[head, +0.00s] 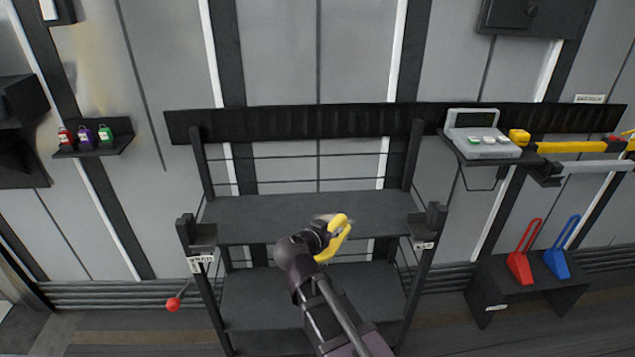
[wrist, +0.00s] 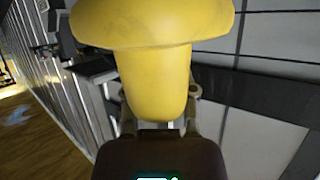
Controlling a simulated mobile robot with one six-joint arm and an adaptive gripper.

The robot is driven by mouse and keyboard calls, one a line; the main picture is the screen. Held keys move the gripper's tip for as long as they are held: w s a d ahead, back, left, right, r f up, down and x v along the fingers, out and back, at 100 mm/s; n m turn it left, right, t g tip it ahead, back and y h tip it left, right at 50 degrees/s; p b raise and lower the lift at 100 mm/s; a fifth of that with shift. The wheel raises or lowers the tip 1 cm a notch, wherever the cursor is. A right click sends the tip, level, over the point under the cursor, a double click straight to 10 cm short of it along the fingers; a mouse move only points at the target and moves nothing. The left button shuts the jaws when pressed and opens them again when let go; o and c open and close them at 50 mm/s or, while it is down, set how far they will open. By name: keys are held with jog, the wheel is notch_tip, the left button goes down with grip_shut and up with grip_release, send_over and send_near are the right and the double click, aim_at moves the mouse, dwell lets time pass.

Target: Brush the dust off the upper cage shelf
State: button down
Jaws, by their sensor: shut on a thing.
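The upper cage shelf (head: 265,215) is a dark grey board in the black cage, in the middle of the head view. My gripper (head: 327,238) is over the shelf's front part, right of its middle. It is shut on a yellow brush (head: 340,229), with a small pale part at its upper left. In the wrist view the yellow brush (wrist: 155,75) fills the upper middle, its handle between my fingers and a wide end above. I cannot tell whether the brush touches the shelf. No dust can be made out. My arm hides part of the lower shelf.
The lower cage shelf (head: 255,290) looks bare. Cage posts (head: 194,260) stand at both sides. Small bottles (head: 85,135) are at left.

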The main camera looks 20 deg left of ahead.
jog(key=w+a+r+m+h+p, duration=0.2)
jog(key=w+a, duration=0.8)
jog(key=w, duration=0.4)
jog(key=shift+a+r+g+h, duration=0.2)
jog(key=shift+r+g+h, duration=0.1)
jog(key=shift+r, duration=0.05)
